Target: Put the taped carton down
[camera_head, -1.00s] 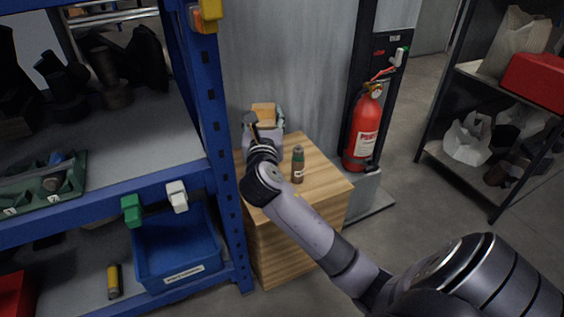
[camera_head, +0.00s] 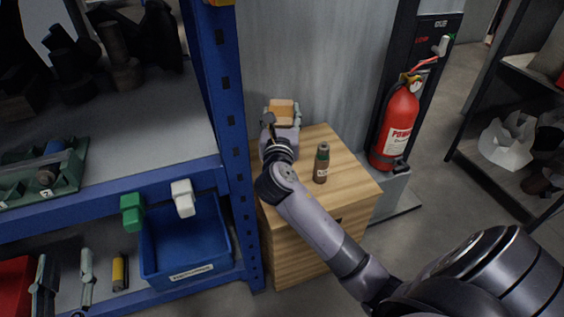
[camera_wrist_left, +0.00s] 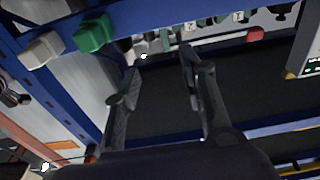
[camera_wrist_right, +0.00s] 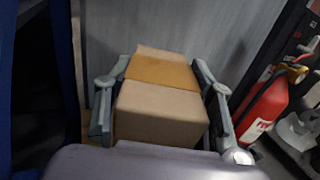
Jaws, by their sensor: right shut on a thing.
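The taped carton (camera_wrist_right: 160,108) is a brown box with a tan tape band across its top. My right gripper (camera_wrist_right: 158,78) is shut on it, one finger along each side. In the head view the carton (camera_head: 281,108) is at the back of the wooden cabinet (camera_head: 345,185), near the grey wall; my right gripper and wrist partly hide it. I cannot tell whether its underside touches the cabinet top. My left gripper (camera_head: 64,275) is at the lower left, in front of the blue rack, its fingers apart. It is open and empty in its wrist view (camera_wrist_left: 157,75).
A red fire extinguisher (camera_head: 398,125) stands to the right. The blue rack (camera_head: 235,150) borders the cabinet's left side, with a blue bin (camera_head: 185,245) on its lower shelf.

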